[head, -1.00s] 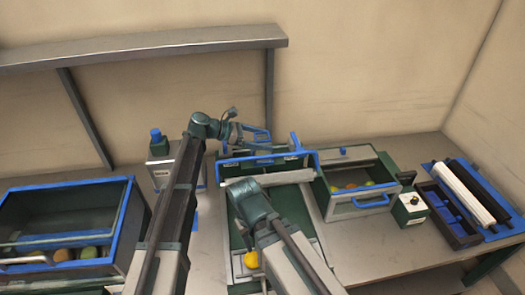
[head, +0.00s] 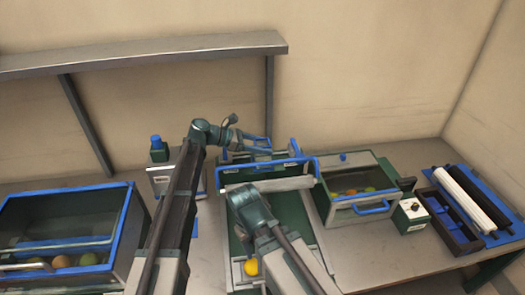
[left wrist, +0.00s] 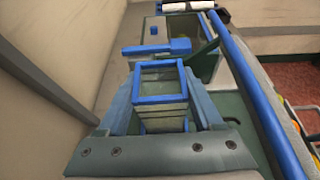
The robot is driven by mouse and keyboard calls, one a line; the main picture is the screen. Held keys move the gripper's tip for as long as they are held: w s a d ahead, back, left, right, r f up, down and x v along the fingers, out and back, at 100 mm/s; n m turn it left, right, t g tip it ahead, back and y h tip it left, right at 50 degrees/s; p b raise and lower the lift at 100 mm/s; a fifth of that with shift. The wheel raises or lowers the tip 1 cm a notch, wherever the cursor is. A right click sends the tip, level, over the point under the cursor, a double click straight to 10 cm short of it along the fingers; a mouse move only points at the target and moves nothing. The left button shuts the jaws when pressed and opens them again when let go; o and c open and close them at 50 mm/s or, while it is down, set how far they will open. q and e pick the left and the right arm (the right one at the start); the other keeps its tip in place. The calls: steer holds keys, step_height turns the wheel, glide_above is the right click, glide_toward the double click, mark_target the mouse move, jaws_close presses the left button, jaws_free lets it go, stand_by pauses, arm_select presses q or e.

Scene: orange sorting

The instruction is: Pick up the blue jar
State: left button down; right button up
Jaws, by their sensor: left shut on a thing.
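In the left wrist view, a square, see-through jar with a blue rim (left wrist: 160,98) stands between the two blue fingers of my left gripper (left wrist: 162,112). The fingers are shut on its sides. In the head view my left gripper (head: 258,147) is small, behind the blue-railed frame at the table's middle, and the jar is hard to make out there. My right arm comes in from below and its gripper is hidden behind its own links.
A blue-edged glass box (head: 125,235) with fruit stands at left. A blue-capped dispenser (head: 158,150) stands near my left arm. A fruit box with a blue handle (head: 372,209) is right of the blue-railed frame (head: 308,166).

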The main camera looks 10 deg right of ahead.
arm_select(q)
steer(key=shift+r, duration=0.1)
arm_select(e)
steer(key=shift+r, duration=0.15)
arm_select(q)
step_height(320, 180, up, 10)
steer(key=p, duration=1)
arm_select(e)
step_height(320, 180, up, 10)
